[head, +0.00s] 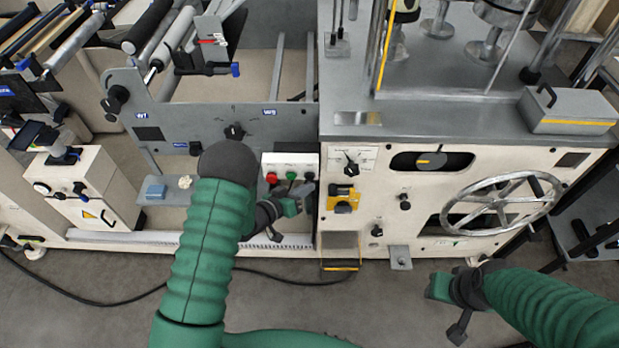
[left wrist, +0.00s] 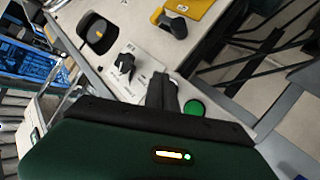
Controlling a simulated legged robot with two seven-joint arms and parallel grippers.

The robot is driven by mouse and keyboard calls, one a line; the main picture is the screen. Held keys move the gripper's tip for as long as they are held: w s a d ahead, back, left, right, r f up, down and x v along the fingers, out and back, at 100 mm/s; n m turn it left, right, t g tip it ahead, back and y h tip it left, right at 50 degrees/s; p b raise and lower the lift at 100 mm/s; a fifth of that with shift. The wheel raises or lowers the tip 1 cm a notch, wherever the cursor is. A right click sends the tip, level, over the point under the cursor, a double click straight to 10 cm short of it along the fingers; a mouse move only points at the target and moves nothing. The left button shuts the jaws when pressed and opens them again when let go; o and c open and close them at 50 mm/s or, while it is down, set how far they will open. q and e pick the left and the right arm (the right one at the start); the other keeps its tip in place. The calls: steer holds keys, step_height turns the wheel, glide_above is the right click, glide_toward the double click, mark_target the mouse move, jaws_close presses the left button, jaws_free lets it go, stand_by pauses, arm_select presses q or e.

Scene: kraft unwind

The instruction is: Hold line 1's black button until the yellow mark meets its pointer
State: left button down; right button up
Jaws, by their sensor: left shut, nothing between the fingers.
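The control box (head: 290,160) on the machine front carries a red button (head: 271,178), a green button (head: 291,176) and a black button (head: 309,177). My left gripper (head: 306,189) is shut and empty, its tips at the black button's side of the box. In the left wrist view its fingers (left wrist: 164,90) reach the pale panel beside the green button (left wrist: 194,108); they hide the black button, so contact cannot be told. A yellow mark (head: 423,162) shows on a grey roll inside a dark slot. Its pointer is too small to tell. My right gripper (head: 440,287) hangs low, away from the panel.
A spoked handwheel (head: 502,202) sticks out at the right of the panel. A yellow switch plate (head: 342,198) and black knobs sit right of the control box. A cable (head: 110,297) lies on the floor. The floor in front is otherwise mostly clear.

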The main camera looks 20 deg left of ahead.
arm_select(q)
steer(key=shift+w, duration=0.1)
steer(key=shift+w+r, duration=0.1)
steer(key=shift+w, duration=0.2)
steer(key=shift+w+a, duration=0.2)
steer(key=shift+w, duration=0.3)
stand_by(1.6)
steer(key=shift+s, duration=0.1)
stand_by(2.7)
steer(key=shift+s+d, duration=0.2)
steer(key=shift+s, duration=0.6)
steer(key=s, duration=0.2)
steer(key=s+d+p, duration=0.1)
steer(key=s, duration=0.2)
steer(key=shift+d, duration=0.2)
